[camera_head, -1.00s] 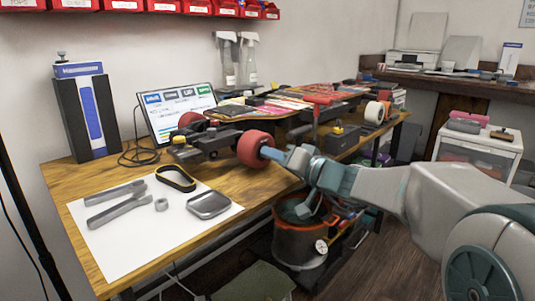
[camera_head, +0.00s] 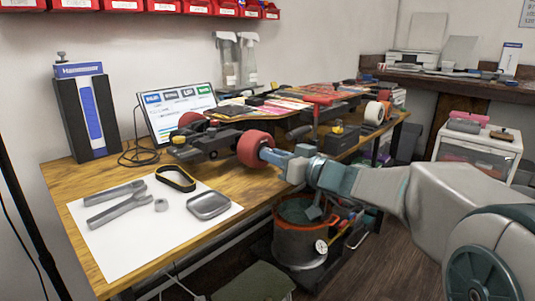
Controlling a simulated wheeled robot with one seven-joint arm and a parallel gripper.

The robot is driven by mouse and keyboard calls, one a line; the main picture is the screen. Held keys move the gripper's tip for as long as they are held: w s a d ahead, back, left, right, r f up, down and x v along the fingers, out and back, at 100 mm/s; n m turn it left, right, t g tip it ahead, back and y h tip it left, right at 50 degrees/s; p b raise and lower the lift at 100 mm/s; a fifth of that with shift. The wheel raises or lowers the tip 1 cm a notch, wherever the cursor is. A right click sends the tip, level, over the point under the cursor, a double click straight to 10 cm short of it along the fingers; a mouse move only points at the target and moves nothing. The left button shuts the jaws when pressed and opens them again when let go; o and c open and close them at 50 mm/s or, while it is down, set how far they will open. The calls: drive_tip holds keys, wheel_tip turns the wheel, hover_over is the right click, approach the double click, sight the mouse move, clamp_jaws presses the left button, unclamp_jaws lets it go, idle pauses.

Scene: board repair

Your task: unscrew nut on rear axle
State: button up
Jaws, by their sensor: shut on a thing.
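An upturned skateboard (camera_head: 285,103) rests on the wooden bench, its rear truck toward the near left. A red wheel (camera_head: 255,149) is on the near end of that rear axle. My gripper (camera_head: 266,155) is at the outer face of this wheel, coming from the right, with its fingertips at the axle end. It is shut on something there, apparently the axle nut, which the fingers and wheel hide. A second red wheel (camera_head: 191,121) shows at the far end of the axle.
A white sheet (camera_head: 150,245) holds wrenches (camera_head: 116,204), a loose nut (camera_head: 161,205), a black belt (camera_head: 176,178) and a metal tray (camera_head: 209,204). A red-rimmed pot (camera_head: 300,240) stands below my arm.

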drive_tip(key=n, duration=0.5)
drive_tip(key=shift+n, duration=0.3)
drive_tip(key=n, duration=0.5)
drive_tip(key=shift+n, duration=0.3)
drive_tip(key=o, duration=1)
drive_tip(key=shift+c, duration=1)
